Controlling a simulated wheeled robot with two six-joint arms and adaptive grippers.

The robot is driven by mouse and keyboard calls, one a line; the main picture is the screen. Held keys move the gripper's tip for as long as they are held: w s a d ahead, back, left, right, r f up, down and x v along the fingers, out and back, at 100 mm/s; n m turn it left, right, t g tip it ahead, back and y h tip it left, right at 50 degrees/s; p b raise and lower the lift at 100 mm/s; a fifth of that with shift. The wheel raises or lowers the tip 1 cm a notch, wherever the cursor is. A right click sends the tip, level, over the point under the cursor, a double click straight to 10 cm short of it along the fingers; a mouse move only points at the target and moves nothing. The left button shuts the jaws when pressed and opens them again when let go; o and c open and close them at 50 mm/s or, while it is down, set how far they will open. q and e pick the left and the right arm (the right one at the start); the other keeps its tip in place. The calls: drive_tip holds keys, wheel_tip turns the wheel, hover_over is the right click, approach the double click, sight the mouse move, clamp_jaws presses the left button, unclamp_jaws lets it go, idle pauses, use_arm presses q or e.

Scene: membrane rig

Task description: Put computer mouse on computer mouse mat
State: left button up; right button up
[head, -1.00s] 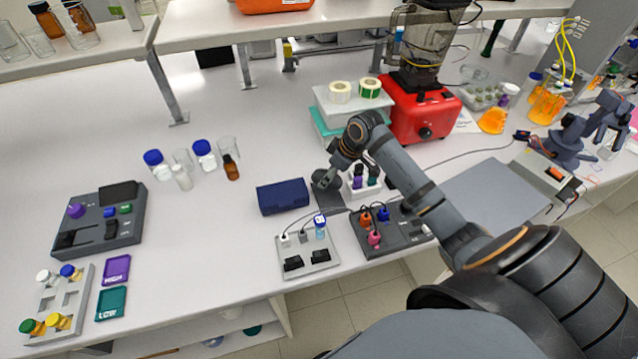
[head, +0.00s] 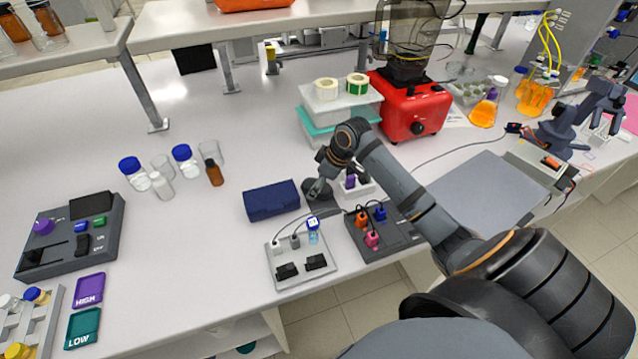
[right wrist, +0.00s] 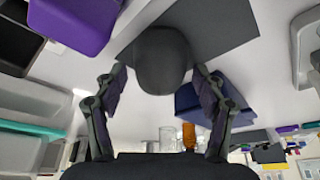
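The computer mouse is a dark grey rounded body (right wrist: 162,62), seen between the two fingers of my right gripper (right wrist: 160,85) in the right wrist view. The fingers stand apart on either side of it, with narrow gaps showing. In the head view the mouse (head: 318,187) is partly covered by my right gripper (head: 322,184). The mat is a flat dark grey square (right wrist: 215,30); the mouse overlaps its edge in the right wrist view, and I cannot tell whether it rests on it. The mat (head: 324,210) shows little in the head view. My left gripper is out of view.
A dark blue case (head: 271,200) lies just left of the mouse. A power-socket panel (head: 300,262) and a dark control panel (head: 382,238) stand in front. Free bench lies left of the case.

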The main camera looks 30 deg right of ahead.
drive_tip(key=shift+r, duration=0.1)
drive_tip(key=shift+s+d+r, duration=0.1)
drive_tip(key=shift+d+r, duration=0.05)
drive_tip(key=shift+r, duration=0.2)
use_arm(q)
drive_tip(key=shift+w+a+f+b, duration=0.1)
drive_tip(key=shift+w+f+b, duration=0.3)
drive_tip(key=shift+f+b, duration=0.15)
use_arm(e)
drive_tip(key=v, duration=1.1)
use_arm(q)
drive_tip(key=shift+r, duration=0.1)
use_arm(e)
drive_tip(key=shift+r, duration=0.2)
